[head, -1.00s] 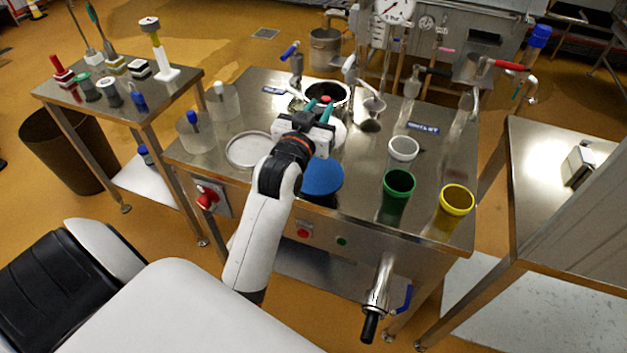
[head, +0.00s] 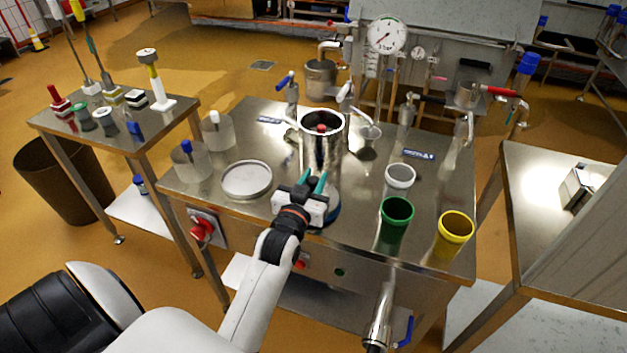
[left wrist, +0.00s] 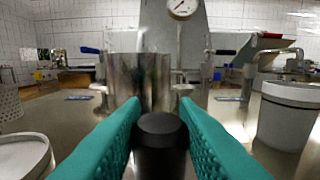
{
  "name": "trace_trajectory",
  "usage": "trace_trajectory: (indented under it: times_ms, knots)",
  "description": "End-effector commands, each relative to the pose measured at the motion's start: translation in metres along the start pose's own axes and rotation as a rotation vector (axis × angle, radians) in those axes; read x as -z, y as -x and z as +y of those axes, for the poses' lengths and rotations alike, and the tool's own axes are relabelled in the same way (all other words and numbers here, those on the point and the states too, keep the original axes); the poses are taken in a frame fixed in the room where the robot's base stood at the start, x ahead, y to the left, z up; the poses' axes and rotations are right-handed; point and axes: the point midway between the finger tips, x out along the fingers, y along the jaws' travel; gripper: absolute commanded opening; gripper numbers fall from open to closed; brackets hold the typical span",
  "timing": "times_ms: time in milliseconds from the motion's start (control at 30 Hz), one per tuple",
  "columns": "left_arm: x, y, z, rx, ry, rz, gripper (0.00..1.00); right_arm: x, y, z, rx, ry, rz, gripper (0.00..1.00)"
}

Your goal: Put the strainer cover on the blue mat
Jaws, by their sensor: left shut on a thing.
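My left gripper (head: 313,184), with teal fingers, is shut on a black knob (left wrist: 160,132), which I take to be the handle of the strainer cover. It is over the front edge of the steel table. A pale part, seemingly of the cover (head: 333,190), shows just beyond the fingers; the rest is hidden by the gripper. The blue mat (head: 332,214) lies under the gripper, and only a thin edge of it shows. I cannot tell whether the cover touches the mat. My right gripper is not in view.
A steel pot (head: 322,150) with a red-knobbed thing inside stands just behind the gripper. A pale round dish (head: 247,180) lies to the left. White (head: 399,178), green (head: 395,215) and yellow (head: 455,228) cups stand to the right. Clear containers stand at the left.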

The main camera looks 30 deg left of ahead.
Motion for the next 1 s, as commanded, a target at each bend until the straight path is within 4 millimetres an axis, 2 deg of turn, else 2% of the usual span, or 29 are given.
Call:
trace_trajectory:
  times_ms: [167, 200, 300, 333, 667, 767, 1000]
  knots:
    - [0.002, 0.000, 0.000, 0.000, 0.000, -0.003, 0.00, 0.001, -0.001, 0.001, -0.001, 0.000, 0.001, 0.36]
    - [0.003, 0.000, 0.000, 0.000, 0.000, 0.001, 0.31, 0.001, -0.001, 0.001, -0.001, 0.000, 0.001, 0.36]
    - [0.003, 0.000, 0.000, 0.000, 0.000, 0.001, 0.47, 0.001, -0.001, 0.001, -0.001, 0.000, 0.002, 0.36]
    - [0.003, 0.000, 0.000, 0.000, 0.000, 0.001, 0.49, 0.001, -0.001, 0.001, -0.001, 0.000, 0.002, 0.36]
    - [-0.002, 0.000, 0.000, 0.000, 0.000, -0.001, 0.49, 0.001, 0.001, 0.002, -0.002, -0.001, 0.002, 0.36]
    - [0.002, 0.012, 0.000, 0.000, 0.000, 0.003, 0.49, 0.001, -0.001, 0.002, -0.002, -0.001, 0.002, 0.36]
    - [0.002, 0.063, 0.000, 0.000, 0.000, 0.006, 0.49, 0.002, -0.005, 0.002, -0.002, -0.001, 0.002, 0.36]
